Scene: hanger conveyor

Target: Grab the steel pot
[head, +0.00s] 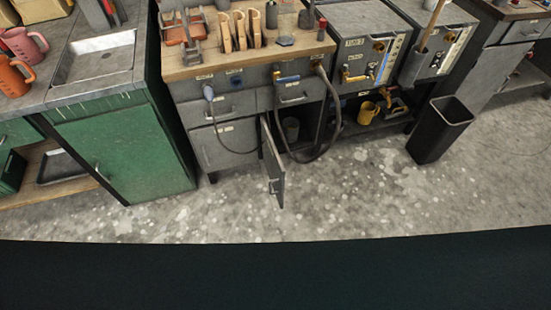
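No thing shows clearly as a steel pot. A small grey cylindrical vessel (291,128) stands in shadow inside the open compartment of the middle workbench; I cannot tell whether it is the pot. The compartment's grey door (273,165) is swung open toward me and hides part of the inside. Neither my left nor my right gripper is in view.
A hose (331,125) hangs from the workbench beside the open compartment. A green cabinet (122,150) stands left, and a black bin (440,130) right. A yellow mug (368,112) sits on a low shelf. The speckled floor (350,200) in front is clear.

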